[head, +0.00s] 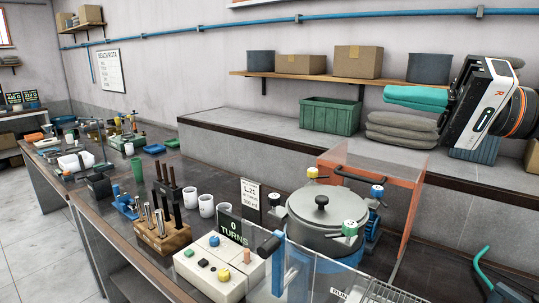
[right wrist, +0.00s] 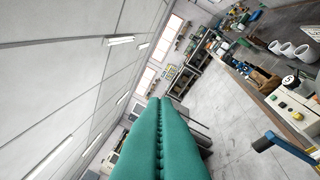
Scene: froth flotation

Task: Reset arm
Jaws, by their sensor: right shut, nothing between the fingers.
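My right gripper (head: 388,96) is raised at the upper right of the head view, its teal fingers pointing left. It appears in front of the stone ledge and grey folded cloths. In the right wrist view its two teal fingers (right wrist: 165,102) lie together along their length, with nothing between them. My left gripper is not in view. The bench (head: 125,185) below carries a lidded grey vessel (head: 325,220), a white control box (head: 215,265) and a wooden rack (head: 163,236) of tools. The right gripper is apart from all of these.
A wooden shelf (head: 290,77) holds boxes and grey bins on the wall. A green crate (head: 332,115) and folded grey cloths (head: 400,133) sit on the ledge. White cups (head: 206,205) stand mid-bench. Floor (head: 30,235) is clear at left.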

